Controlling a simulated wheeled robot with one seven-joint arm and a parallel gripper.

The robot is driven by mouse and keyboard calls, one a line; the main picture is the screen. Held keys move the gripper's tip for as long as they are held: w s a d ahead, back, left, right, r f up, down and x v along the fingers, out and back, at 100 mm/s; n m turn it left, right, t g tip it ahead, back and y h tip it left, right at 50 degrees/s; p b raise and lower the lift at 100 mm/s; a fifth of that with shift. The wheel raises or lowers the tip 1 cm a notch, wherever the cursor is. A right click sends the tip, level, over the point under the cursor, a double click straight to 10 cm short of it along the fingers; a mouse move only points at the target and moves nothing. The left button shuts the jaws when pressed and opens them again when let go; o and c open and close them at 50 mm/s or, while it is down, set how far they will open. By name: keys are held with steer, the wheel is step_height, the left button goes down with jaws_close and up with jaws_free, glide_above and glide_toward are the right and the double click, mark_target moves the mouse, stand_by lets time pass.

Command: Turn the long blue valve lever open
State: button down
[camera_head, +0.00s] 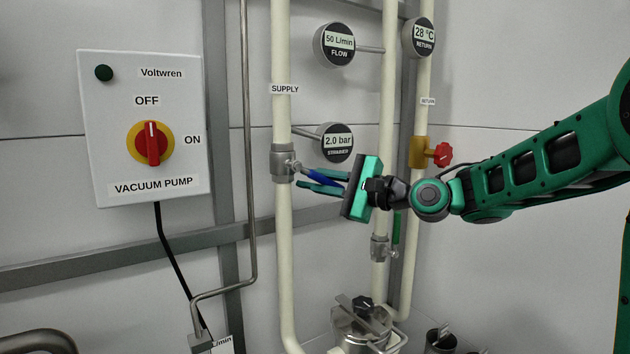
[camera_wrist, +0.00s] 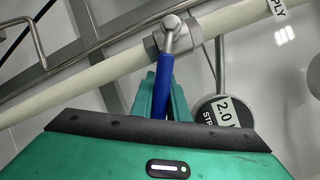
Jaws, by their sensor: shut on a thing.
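The long blue valve lever (camera_head: 320,178) sits on a metal valve body (camera_head: 283,163) on the cream supply pipe. It points right and slightly down from the valve, at an angle across the pipe. My gripper (camera_head: 318,184) reaches in from the right, its green fingers around the lever, shut on it. In the wrist view the blue lever (camera_wrist: 164,85) runs from the round metal pivot (camera_wrist: 171,22) down between the two green fingers (camera_wrist: 164,95). The lever's far end is hidden by the gripper body.
A vacuum pump box (camera_head: 148,128) with a red and yellow switch hangs at left. A 2.0 bar gauge (camera_head: 337,142) is just above my gripper. A red-handled yellow valve (camera_head: 438,154) and a green-handled valve (camera_head: 396,228) are near my wrist. A steel vessel (camera_head: 362,325) stands below.

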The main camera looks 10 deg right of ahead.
mark_target(332, 185)
steer(key=shift+f, duration=0.2)
steer(key=c, duration=1.7)
jaws_free()
steer(key=shift+d+r, duration=0.1)
steer(key=v, duration=1)
steer(key=shift+s+d, duration=0.15)
steer(key=shift+d, duration=0.15)
steer(key=shift+c, duration=0.7)
